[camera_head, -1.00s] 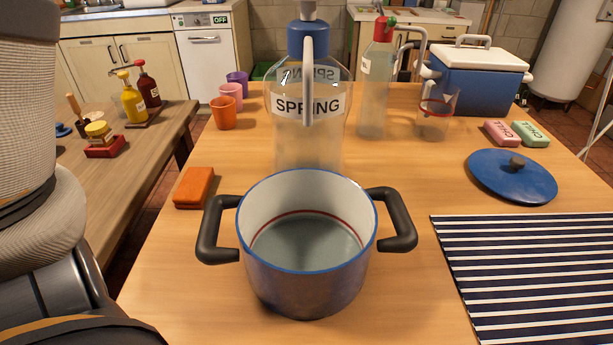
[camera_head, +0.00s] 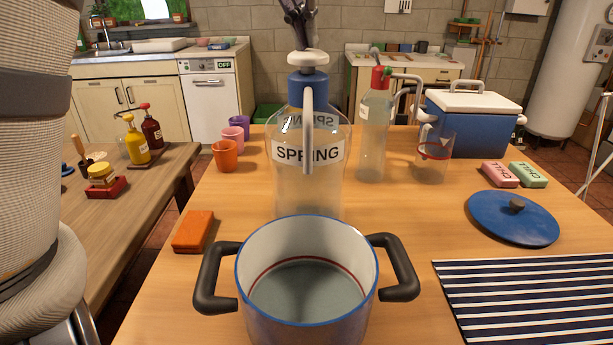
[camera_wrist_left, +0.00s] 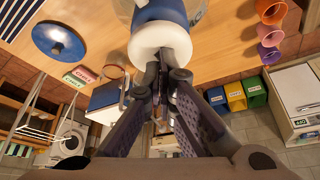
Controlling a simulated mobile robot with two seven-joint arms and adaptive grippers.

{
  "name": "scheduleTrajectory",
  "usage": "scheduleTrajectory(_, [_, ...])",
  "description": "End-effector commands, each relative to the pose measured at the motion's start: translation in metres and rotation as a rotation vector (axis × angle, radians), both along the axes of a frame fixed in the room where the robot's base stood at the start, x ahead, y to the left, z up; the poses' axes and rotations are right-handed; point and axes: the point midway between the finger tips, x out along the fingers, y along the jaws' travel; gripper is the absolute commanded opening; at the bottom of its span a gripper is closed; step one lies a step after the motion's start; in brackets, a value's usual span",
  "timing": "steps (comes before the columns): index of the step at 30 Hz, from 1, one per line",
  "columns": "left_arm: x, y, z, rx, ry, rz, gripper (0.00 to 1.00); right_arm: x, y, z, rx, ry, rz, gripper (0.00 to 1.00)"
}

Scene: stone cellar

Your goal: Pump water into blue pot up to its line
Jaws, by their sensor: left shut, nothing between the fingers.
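The blue pot (camera_head: 300,332) stands upright on the wooden table, with black handles, a white inside and a red line around its inner wall. Grey-looking water (camera_head: 308,290) lies in it, its surface appearing a little below the red line. Behind it stands the clear SPRING bottle (camera_head: 308,185) with a blue collar, white pump head (camera_head: 307,59) and a spout pointing down toward the pot. My left gripper (camera_head: 303,44) is shut and empty, its fingertips just over the pump head (camera_wrist_left: 160,38); whether they touch is unclear. In the left wrist view the fingertips (camera_wrist_left: 161,66) are together. My right gripper is out of view.
A red-topped bottle (camera_head: 375,135), a clear jug (camera_head: 433,160) and a blue cooler (camera_head: 470,130) stand at the back right. A blue lid (camera_head: 500,225) and striped cloth (camera_head: 530,300) lie right of the pot. An orange block (camera_head: 193,232) and several cups (camera_head: 226,156) are left.

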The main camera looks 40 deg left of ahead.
Motion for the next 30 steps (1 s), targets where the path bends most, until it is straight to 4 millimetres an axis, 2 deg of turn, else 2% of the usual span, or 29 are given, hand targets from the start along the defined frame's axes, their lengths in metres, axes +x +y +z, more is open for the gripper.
scheduleTrajectory(10, [0.0, -0.001, -0.01, -0.003, 0.007, 0.001, 0.0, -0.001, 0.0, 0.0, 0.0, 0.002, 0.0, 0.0])
scheduleTrajectory(22, [0.001, 0.0, 0.024, -0.002, 0.004, 0.0, 0.0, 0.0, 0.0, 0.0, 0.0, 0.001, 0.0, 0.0])
scheduleTrajectory(30, [0.001, 0.0, 0.029, -0.002, 0.004, 0.001, 0.0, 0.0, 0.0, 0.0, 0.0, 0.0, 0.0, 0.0])
